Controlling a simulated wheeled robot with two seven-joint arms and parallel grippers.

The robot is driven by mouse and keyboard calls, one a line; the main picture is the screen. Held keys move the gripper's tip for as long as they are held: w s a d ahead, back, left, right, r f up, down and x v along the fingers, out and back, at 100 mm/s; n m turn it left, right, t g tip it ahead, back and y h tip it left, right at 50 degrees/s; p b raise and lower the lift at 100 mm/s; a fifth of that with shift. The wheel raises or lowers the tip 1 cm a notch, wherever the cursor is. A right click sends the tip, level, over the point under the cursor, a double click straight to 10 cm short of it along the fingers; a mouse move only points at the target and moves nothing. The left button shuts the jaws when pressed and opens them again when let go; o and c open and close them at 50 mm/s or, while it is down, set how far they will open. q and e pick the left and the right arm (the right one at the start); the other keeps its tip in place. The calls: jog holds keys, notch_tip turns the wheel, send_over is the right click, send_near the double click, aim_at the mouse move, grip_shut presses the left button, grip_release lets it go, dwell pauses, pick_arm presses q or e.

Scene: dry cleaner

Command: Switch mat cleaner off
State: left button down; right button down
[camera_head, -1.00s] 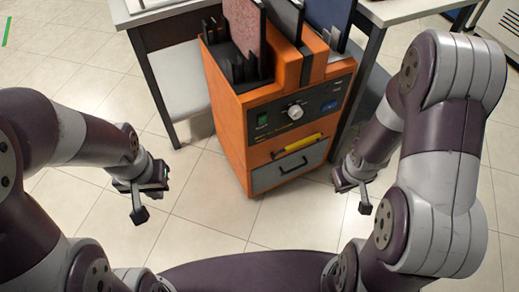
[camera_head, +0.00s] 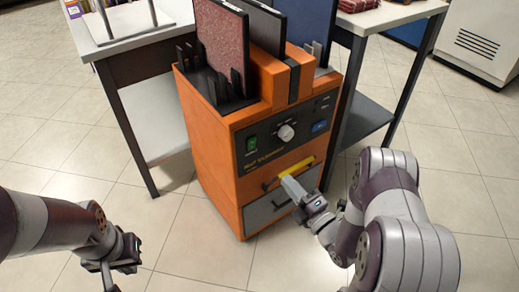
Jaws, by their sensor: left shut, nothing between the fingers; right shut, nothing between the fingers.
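The mat cleaner (camera_head: 215,160) is an orange cabinet standing on the tiled floor. Its dark front panel holds a green switch (camera_head: 251,144) at the left, a pale round knob (camera_head: 286,132) in the middle and a blue button (camera_head: 320,127) at the right. Mats, one reddish (camera_head: 222,42), stand upright in its top slots. My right gripper (camera_head: 286,181) is shut and empty, in front of the yellow handle and grey drawer, below the knob; I cannot tell whether it touches the cabinet. My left gripper (camera_head: 108,280) is shut and empty at lower left, apart from the cleaner, its fingertips near the picture's edge.
A yellow handle (camera_head: 301,168) and a grey drawer (camera_head: 262,209) are on the cleaner's lower front. A table (camera_head: 160,40) stands behind left and another (camera_head: 392,18) behind right. A white unit (camera_head: 478,40) stands at the far right. The floor in front is clear.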

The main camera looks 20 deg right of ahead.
aim_at(254, 141)
jog(key=shift+w, duration=0.15)
jog(key=b+x, duration=0.4)
jog(key=x, duration=0.9)
jog(key=shift+f, duration=0.1)
jog(key=shift+w+a, duration=0.15)
jog(key=shift+w, duration=0.2)
